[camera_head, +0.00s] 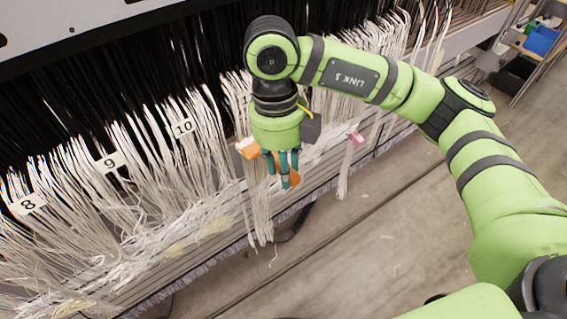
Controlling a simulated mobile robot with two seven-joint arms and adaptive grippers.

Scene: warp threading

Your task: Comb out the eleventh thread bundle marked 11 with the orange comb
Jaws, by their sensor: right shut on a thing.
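My right gripper (284,170) comes in from the right and points down in front of the threads. It is shut on the orange comb (249,149), which shows on both sides of its teal fingers. A bundle of white threads (258,205) hangs down just left of the fingers, at the comb. The gripper and wrist hide part of the threads and any tag marked 11. Tags 8 (28,204), 9 (110,162) and 10 (182,128) show on the bundles to the left. My left gripper is not in view.
A pink clip (355,138) sits on another hanging bundle (346,172) to the right. A long metal rail (330,158) runs below the threads. The floor (345,255) in front is mostly clear. A shelf with a blue bin (541,39) stands at the upper right.

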